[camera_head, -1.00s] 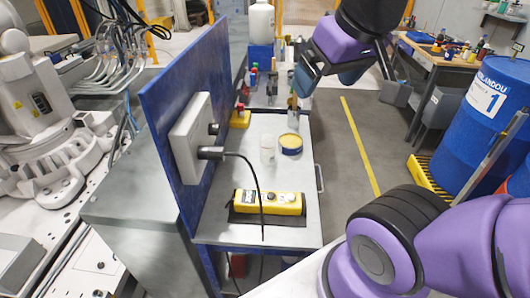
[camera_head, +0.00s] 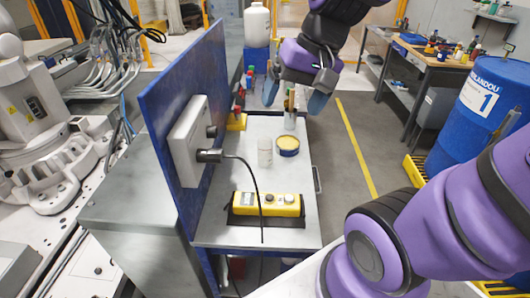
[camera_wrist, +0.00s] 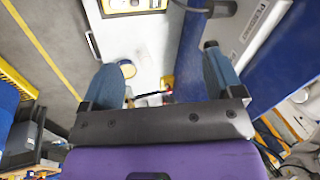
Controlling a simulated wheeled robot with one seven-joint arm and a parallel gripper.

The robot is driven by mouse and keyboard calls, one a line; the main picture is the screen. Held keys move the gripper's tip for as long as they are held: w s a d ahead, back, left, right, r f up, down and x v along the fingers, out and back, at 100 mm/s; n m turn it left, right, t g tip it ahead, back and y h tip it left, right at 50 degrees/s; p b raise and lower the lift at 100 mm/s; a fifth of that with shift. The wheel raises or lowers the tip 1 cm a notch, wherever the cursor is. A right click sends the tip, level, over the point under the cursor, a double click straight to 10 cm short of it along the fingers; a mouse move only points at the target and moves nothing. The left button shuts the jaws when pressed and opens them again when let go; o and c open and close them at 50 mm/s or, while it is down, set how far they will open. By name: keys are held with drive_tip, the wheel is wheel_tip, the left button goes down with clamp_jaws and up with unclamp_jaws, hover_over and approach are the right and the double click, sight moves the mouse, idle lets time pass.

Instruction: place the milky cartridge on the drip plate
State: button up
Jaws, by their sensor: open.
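A whitish, milky cylinder (camera_head: 265,152), which looks like the milky cartridge, stands upright on the grey bench top. It stands just left of a round yellow-topped tin (camera_head: 288,146). My gripper (camera_head: 294,97) is open and empty, pointing down above the far part of the bench, beyond the cylinder. In the wrist view my gripper's two blue fingers (camera_wrist: 160,65) are spread apart, and the tin (camera_wrist: 127,69) shows near the left finger. I cannot make out the cylinder clearly in the wrist view. I cannot identify a drip plate with certainty in either view.
A metal cup of pens or tools (camera_head: 290,118) stands just below my gripper. A blue panel (camera_head: 190,100) with a grey box (camera_head: 190,138) walls the left side. Bare bench lies between cylinder and control box.

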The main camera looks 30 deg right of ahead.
drive_tip(key=w+d+f+m+g+y, duration=0.1)
drive_tip(key=w+f+m+y, duration=0.35)
drive_tip(key=w+f, duration=0.2)
drive_tip(key=m+t+y, duration=0.2)
drive_tip(key=m+t, duration=0.6)
drive_tip(key=m, duration=1.1)
approach(266, 149)
wheel_tip(266, 149, down, 2)
drive_tip(key=shift+n, duration=0.25)
drive_tip(key=w, duration=0.1)
drive_tip(key=w+a+f, duration=0.1)
drive_tip(key=w, duration=0.1)
drive_tip(key=w+a+f, duration=0.1)
drive_tip(key=shift+w+a+f, duration=0.1)
drive_tip(key=shift+w+a, duration=0.15)
drive_tip(key=shift+w+d+x, duration=0.1)
drive_tip(key=shift+w+x, duration=0.05)
drive_tip(key=shift+x, duration=0.75)
drive_tip(key=shift+w+d+x, duration=0.1)
drive_tip(key=shift+x, duration=0.75)
drive_tip(key=shift+w+d+x, duration=0.15)
drive_tip(key=shift+x, duration=0.75)
drive_tip(key=c, duration=1.2)
drive_tip(key=shift+o, duration=0.2)
